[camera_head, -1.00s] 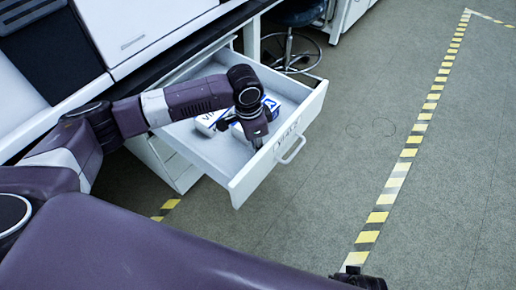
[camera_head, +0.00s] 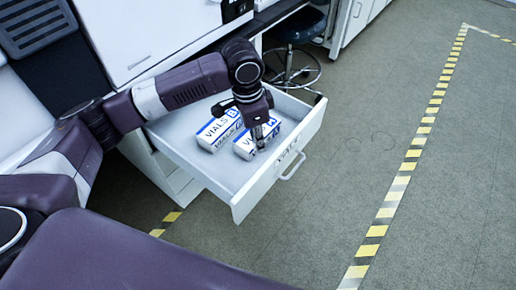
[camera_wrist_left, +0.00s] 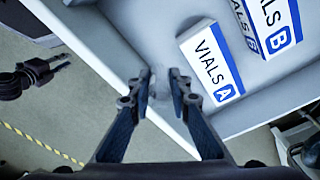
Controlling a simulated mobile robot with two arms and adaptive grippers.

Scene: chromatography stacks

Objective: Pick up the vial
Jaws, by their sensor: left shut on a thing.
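My left gripper (camera_head: 264,135) is over the open drawer, beside the right-hand white and blue vial box. In the left wrist view, its fingers (camera_wrist_left: 161,78) are close together with a small, faint, clear vial (camera_wrist_left: 160,88) between the tips. The vial is hard to make out against the pale drawer. Vial box A (camera_wrist_left: 212,65) lies just right of the fingertips, with box B (camera_wrist_left: 268,28) beyond it. In the head view, both boxes (camera_head: 217,133) lie in the drawer. A dark gripper, likely my right one (camera_wrist_left: 35,75), shows at the left wrist view's edge; its opening is unclear.
The white drawer (camera_head: 247,200) is pulled out from under the bench, its front labelled VIALS. White instruments (camera_head: 150,30) stand above at the left. A stool (camera_head: 292,65) stands behind the drawer. The floor to the right is clear, with a yellow striped line (camera_head: 398,187).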

